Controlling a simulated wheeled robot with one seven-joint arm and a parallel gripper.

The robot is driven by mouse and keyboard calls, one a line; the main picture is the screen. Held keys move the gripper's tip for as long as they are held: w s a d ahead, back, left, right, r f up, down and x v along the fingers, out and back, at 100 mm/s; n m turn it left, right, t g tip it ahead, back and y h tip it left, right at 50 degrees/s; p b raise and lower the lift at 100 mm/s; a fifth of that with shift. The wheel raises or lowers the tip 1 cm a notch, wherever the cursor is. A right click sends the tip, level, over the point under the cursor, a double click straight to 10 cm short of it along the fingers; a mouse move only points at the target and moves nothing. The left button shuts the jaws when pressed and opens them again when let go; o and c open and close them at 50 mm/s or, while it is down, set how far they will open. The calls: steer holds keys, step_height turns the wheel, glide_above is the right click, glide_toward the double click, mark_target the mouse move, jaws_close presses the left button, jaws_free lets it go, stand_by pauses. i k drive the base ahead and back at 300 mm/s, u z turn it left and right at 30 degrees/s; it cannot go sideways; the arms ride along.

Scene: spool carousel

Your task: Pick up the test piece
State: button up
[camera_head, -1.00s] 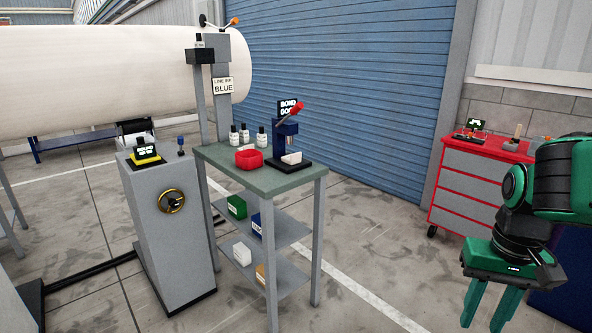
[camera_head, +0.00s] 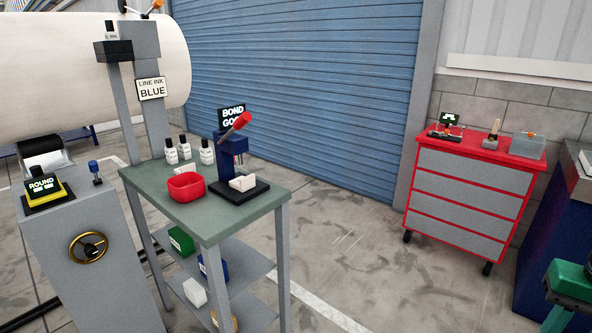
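A small white piece (camera_head: 242,183) lies on the black base of a blue bench press (camera_head: 232,165) with a red handle, on the green-topped table (camera_head: 255,201). It may be the test piece; no label confirms this. A red open bin (camera_head: 186,186) beside the press has something pale at its back rim. My green gripper (camera_head: 558,318) shows only in part at the lower right corner, far from the table. Its fingertips are cut off by the picture edge.
White bottles (camera_head: 185,150) stand behind the bin. Coloured boxes sit on the lower shelf (camera_head: 235,270). A grey pedestal with a handwheel (camera_head: 88,247) stands at left, a red-framed drawer cabinet (camera_head: 463,190) at right. The floor between table and cabinet is clear.

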mark_target(242, 184)
steer(key=z, duration=0.1)
steer(key=i, duration=1.15)
steer(key=u, duration=0.2)
